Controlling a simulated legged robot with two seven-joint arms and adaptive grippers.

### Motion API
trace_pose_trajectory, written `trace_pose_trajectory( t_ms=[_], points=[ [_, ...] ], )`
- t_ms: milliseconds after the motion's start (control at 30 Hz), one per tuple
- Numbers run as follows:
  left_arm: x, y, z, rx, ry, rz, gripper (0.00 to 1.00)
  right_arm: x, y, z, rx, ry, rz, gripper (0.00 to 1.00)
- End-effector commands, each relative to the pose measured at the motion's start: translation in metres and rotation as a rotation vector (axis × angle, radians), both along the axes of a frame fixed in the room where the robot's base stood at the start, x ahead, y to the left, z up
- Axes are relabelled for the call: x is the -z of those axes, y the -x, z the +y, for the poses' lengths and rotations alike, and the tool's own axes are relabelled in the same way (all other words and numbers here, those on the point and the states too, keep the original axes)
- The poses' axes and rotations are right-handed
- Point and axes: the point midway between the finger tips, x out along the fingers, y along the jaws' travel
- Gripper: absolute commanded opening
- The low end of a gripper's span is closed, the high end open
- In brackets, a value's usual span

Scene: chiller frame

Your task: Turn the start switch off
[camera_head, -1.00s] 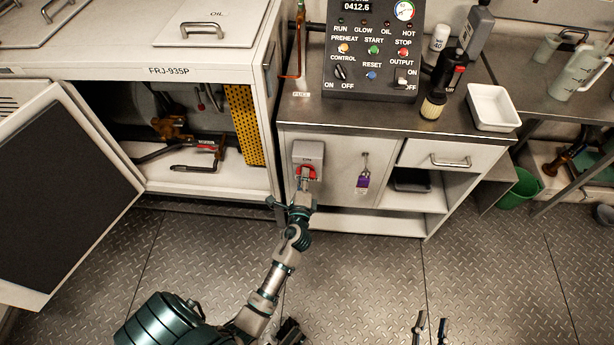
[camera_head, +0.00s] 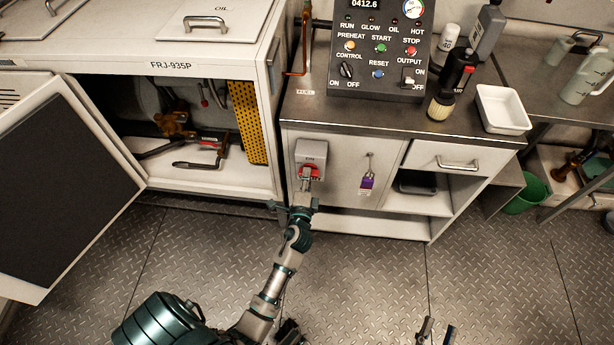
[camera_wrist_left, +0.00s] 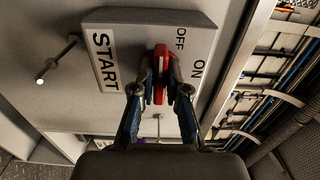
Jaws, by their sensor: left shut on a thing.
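The start switch is a grey box (camera_head: 312,150) on the front of the white cabinet, with a red handle (camera_head: 316,172) on it. In the left wrist view, its plate (camera_wrist_left: 103,50) reads START, OFF and ON, and the red handle (camera_wrist_left: 161,62) stands upright in the picture, beside the OFF word. My left gripper (camera_head: 309,178) is shut on the red handle, one finger on each side; in the left wrist view the gripper (camera_wrist_left: 161,88) hides part of it. My right gripper (camera_head: 437,331) is open and empty, low over the floor.
A control panel (camera_head: 378,50) stands on the counter above the switch. A purple padlock tag (camera_head: 367,182) hangs right of the switch. An open cabinet door (camera_head: 65,175) is on the left. The metal floor (camera_head: 370,280) in front is clear.

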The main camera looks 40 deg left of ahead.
Motion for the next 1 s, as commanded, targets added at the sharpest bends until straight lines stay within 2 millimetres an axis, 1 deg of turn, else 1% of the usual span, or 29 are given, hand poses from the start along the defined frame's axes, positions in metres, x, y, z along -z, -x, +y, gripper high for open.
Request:
trace_pose_trajectory(
  t_ms=[33, 67, 100, 167, 200, 433, 533, 633, 800, 900, 1000],
  points=[
    [0.004, 0.001, 0.001, -0.003, 0.006, 0.007, 0.0, 0.001, 0.0, 0.0, 0.0, 0.0, 0.001, 0.4],
    [0.004, 0.001, 0.001, -0.003, 0.005, 0.008, 0.0, 0.001, 0.0, 0.0, 0.0, 0.001, 0.002, 0.4],
    [0.004, 0.001, 0.001, -0.003, 0.005, 0.008, 0.21, 0.001, 0.0, 0.0, 0.0, 0.001, 0.002, 0.4],
    [0.004, 0.001, 0.001, -0.003, 0.004, 0.007, 0.36, 0.001, 0.0, 0.0, 0.0, 0.001, 0.002, 0.4],
    [0.004, 0.001, 0.001, -0.003, 0.004, 0.006, 0.39, 0.001, 0.0, 0.0, 0.0, 0.001, 0.002, 0.4],
    [0.002, 0.001, 0.0, -0.001, 0.001, 0.004, 0.39, 0.0, 0.0, 0.0, 0.001, 0.0, 0.0, 0.4],
    [0.002, 0.005, -0.003, -0.001, 0.001, 0.004, 0.39, -0.002, 0.001, -0.001, 0.001, 0.001, -0.005, 0.4],
    [0.003, 0.017, -0.01, 0.0, 0.003, 0.005, 0.39, -0.002, 0.001, -0.001, 0.001, 0.001, -0.004, 0.4],
    [0.004, 0.044, -0.025, -0.003, 0.003, 0.007, 0.39, -0.001, 0.001, 0.0, 0.001, 0.0, -0.003, 0.4],
    [0.005, 0.055, -0.033, -0.002, 0.004, 0.007, 0.39, -0.001, 0.001, 0.0, 0.001, 0.0, -0.003, 0.4],
    [0.005, 0.062, -0.037, -0.002, 0.004, 0.007, 0.39, -0.001, 0.001, 0.0, 0.0, 0.0, -0.002, 0.4]
  ],
)
